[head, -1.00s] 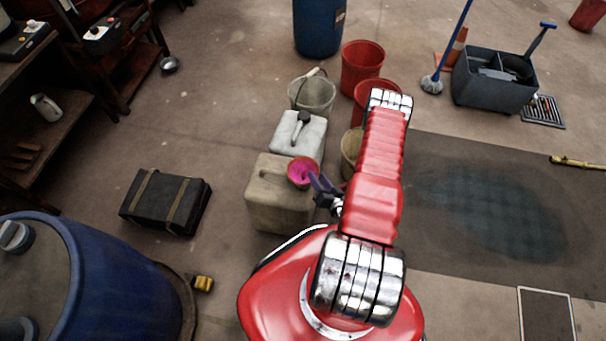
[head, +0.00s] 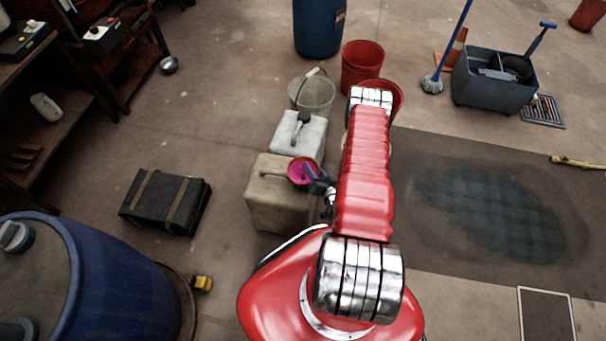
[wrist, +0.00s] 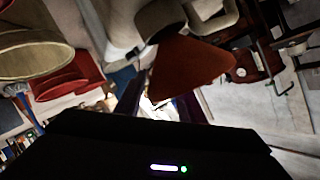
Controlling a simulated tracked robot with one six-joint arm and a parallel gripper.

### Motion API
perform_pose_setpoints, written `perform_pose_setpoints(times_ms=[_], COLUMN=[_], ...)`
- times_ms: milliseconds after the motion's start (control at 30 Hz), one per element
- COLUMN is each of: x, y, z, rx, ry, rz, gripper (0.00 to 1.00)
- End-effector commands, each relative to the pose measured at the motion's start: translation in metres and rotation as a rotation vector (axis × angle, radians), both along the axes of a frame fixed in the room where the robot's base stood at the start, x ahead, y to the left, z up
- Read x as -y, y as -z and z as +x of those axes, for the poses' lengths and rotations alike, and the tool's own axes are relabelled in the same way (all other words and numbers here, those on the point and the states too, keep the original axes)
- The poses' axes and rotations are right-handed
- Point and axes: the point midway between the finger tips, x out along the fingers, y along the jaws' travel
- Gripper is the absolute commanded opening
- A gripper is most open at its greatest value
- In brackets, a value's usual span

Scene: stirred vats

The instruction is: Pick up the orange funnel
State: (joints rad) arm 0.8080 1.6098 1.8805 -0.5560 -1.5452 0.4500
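The funnel (head: 299,169) sits over the top of a beige jerrycan (head: 277,213) in the head view, with a reddish-orange rim and a pink-magenta inside. In the wrist view the funnel (wrist: 187,67) is a dark orange cone just beyond the fingertips. My gripper (head: 311,173) is at the funnel's right side in the head view, its purple fingers overlapping the rim. In the wrist view my gripper (wrist: 160,98) has its fingers apart with a bright gap between them. I cannot tell whether a finger touches the funnel.
A white jerrycan (head: 297,135) with a black cap stands behind. A pale bucket (head: 312,96), red buckets (head: 362,65) and a blue drum (head: 319,27) stand farther back. A black case (head: 166,201) lies left; the floor between it and the jerrycans is clear.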

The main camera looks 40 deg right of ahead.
Motion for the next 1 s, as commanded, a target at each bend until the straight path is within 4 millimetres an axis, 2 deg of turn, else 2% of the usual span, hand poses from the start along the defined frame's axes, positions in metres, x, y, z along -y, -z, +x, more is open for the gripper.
perform_pose_setpoints(times_ms=[533,1000], x=[0.0,0.0001], y=[0.0004,0.0005], z=[0.0002,0.0001], rx=[-0.001,-0.001], ry=[0.0,0.0], rz=[0.0,0.0], gripper=[0.35,0.02])
